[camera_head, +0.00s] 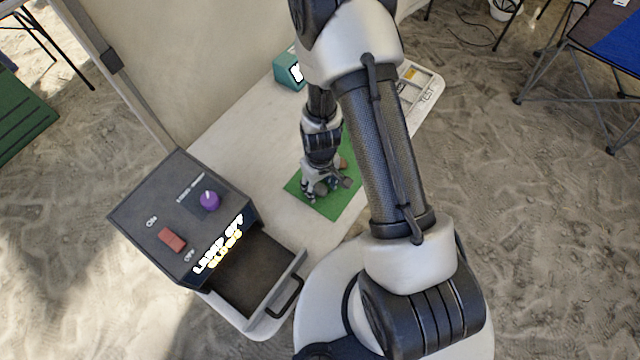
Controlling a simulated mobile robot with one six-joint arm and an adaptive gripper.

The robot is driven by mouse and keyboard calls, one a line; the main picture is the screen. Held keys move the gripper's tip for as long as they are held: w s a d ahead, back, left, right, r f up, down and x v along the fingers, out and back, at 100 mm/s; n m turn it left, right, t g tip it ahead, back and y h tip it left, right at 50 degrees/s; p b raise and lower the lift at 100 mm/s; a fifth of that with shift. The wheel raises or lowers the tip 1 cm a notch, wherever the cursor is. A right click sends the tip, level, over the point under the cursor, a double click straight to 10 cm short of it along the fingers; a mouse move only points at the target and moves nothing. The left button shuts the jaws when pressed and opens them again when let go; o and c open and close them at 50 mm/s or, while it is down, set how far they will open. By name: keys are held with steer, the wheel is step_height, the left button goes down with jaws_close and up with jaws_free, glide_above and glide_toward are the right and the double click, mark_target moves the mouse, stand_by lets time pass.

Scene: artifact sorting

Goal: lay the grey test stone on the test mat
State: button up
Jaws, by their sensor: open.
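My gripper (325,189) points down over the green mat (334,208) on the table, with its fingers open. A small roundish grey thing, perhaps the grey test stone (321,188), shows low between or beside the fingers. I cannot tell whether they touch it. A brown piece (344,164) lies on the mat just behind the gripper.
A dark box (140,215) with a purple knob (209,200), a red switch (172,240) and an open, seemingly empty drawer (262,272) stands at the left. A teal box (287,72) stands at the back. The table (235,150) is bare between them.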

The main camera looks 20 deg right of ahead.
steer(key=shift+r, duration=0.1)
step_height(320, 180, up, 12)
steer(key=p, duration=0.4)
step_height(320, 180, up, 12)
steer(key=f+t, duration=0.1)
glide_above(320, 188)
step_height(320, 188, up, 9)
steer(key=s+m+t, duration=0.1)
steer(key=s, duration=0.1)
steer(key=s+r+m+t, duration=0.2)
steer(key=s+r, duration=0.9)
steer(key=s, duration=0.1)
steer(key=shift+s+d+r+t, duration=0.15)
steer(key=shift+s+r+t, duration=0.15)
steer(key=shift+s+r, duration=0.1)
